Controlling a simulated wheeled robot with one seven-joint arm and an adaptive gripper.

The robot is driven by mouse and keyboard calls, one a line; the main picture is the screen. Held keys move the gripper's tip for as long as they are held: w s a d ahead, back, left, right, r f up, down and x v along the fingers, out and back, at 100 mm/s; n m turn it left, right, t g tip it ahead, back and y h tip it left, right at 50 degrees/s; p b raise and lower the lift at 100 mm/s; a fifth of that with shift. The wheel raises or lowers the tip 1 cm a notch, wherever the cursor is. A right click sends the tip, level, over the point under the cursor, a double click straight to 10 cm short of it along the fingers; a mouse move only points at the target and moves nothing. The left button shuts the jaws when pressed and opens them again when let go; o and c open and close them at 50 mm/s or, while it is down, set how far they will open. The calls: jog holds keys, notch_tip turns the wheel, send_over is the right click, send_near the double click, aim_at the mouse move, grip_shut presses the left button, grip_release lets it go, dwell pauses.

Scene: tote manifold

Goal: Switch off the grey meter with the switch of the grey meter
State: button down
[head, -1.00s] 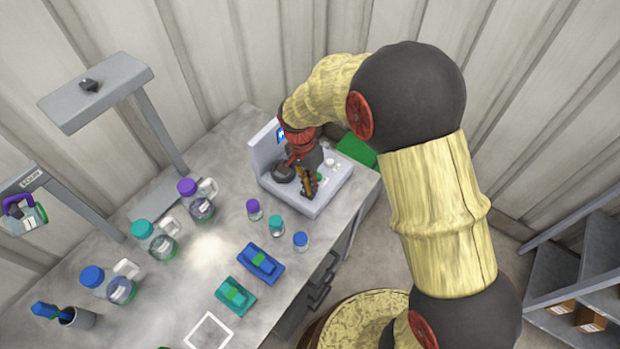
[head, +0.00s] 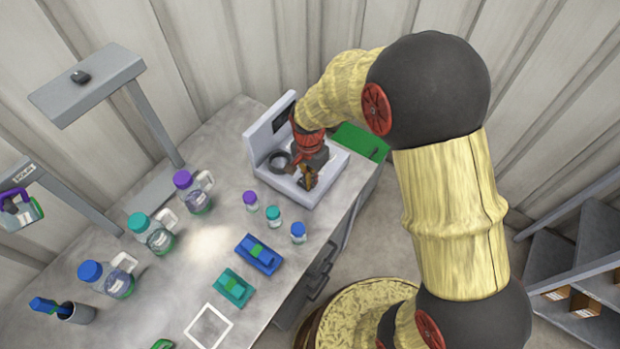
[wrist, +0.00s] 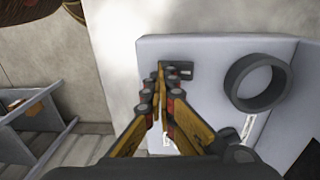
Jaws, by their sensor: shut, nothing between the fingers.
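The grey meter (head: 262,143) stands at the far right end of the bench, with an upright back and a flat base. The display on its back (head: 284,114) is dark. A dark ring (wrist: 258,80) sits on its base. In the wrist view, a small dark switch plate (wrist: 184,72) with a pale mark lies near the edge of the base. My gripper (head: 308,185) is shut and empty over the base. In the wrist view its fingertips (wrist: 160,68) are right beside the switch and partly cover it; I cannot tell whether they touch.
Several jars and bottles (head: 157,237) line the bench left of the meter. A blue block (head: 259,254) and a teal block (head: 234,288) lie in front. A green mat (head: 360,141) is behind the meter. Shelves (head: 580,275) stand at the right.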

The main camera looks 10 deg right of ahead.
jog(key=shift+s+d+f, duration=0.15)
jog(key=shift+s+f, duration=0.25)
jog(key=shift+w+a+r, duration=0.2)
jog(key=shift+w+a, duration=0.2)
jog(key=shift+w, duration=0.1)
jog(key=shift+w+r+p, duration=0.1)
jog(key=shift+r+p, duration=0.25)
jog(key=shift+p, duration=0.1)
notch_tip(320, 180, up, 13)
jog(key=s+d+p, duration=0.2)
jog(key=p, duration=0.1)
jog(key=shift+d+r, duration=0.15)
jog(key=shift+r, duration=0.05)
